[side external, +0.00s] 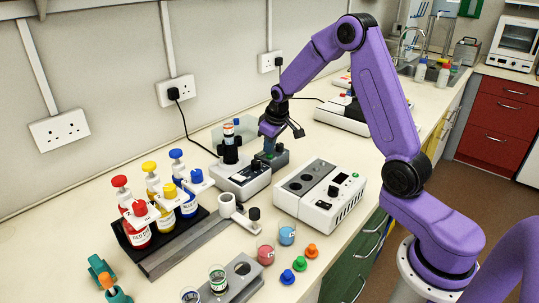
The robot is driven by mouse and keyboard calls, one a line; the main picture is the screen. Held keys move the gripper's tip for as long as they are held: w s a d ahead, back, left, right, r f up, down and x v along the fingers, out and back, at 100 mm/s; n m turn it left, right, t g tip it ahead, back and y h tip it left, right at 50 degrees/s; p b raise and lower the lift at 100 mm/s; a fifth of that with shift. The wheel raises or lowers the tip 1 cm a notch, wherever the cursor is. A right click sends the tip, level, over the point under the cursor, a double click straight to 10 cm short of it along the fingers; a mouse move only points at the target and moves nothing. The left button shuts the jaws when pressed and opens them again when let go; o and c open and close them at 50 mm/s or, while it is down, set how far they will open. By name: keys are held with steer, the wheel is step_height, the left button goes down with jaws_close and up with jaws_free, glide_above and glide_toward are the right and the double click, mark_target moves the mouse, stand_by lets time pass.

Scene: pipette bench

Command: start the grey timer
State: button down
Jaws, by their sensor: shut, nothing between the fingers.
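A small dark grey box (279,159), which looks like the grey timer, sits at the back of the bench behind a white device. A green patch shows on its top, just under my gripper (268,147). My gripper points down over this box with its fingers together and nothing between them. The fingertips are small here, and I cannot tell whether they touch the box. The timer's face and any display are too small or hidden to read.
The white device with a dark top (231,183) stands just in front. A white box with knobs (318,198) is to the right. A rack of dropper bottles (165,232), small beakers (287,235) and coloured caps (300,263) lie nearer.

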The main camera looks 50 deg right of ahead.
steer(key=shift+r, duration=2.65)
